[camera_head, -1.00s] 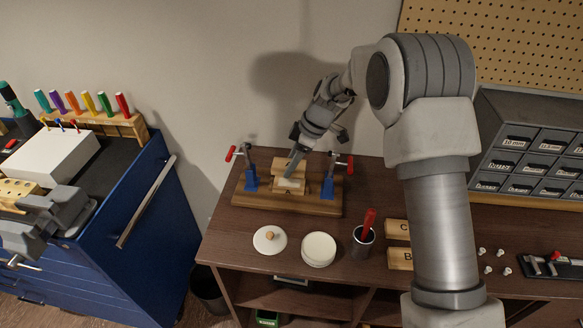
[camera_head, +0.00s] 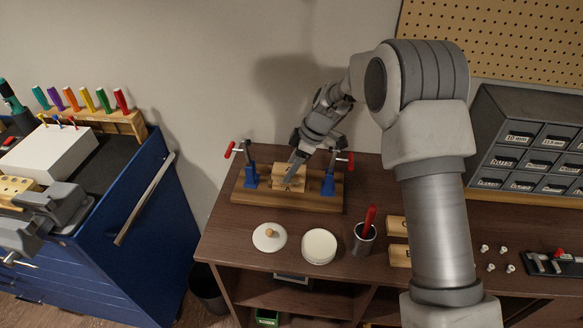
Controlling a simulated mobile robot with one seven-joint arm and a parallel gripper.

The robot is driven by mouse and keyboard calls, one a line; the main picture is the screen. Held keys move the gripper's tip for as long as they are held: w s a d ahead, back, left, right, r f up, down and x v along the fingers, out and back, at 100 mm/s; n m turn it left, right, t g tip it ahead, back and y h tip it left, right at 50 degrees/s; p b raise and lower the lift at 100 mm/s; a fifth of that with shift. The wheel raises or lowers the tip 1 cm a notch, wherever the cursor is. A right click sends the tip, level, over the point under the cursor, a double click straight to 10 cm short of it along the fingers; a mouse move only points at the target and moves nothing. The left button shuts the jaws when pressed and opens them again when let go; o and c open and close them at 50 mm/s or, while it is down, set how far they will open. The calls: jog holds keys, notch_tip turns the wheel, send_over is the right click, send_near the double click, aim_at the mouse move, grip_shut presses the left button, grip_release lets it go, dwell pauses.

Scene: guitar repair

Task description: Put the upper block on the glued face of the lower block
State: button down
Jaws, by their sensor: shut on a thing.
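My gripper (camera_head: 292,174) is shut on the upper block (camera_head: 281,171), a pale wooden piece between the two blue clamps on the wooden base board. The upper block is at the lower block (camera_head: 290,188), of which only a little shows below it. Whether the two touch cannot be told at this size. The glued face is hidden. The fingers point down and to the left, in front of the wood.
The blue clamps with red handles, left (camera_head: 251,176) and right (camera_head: 329,182), stand close on both sides on the base board (camera_head: 245,198). A round lid (camera_head: 269,238), a white jar (camera_head: 319,246) and a dark cup (camera_head: 363,241) with a red-handled tool stand in front.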

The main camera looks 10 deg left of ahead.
jog(key=shift+c, duration=0.7)
grip_release()
jog(key=shift+s+f, duration=0.1)
jog(key=shift+f, duration=0.05)
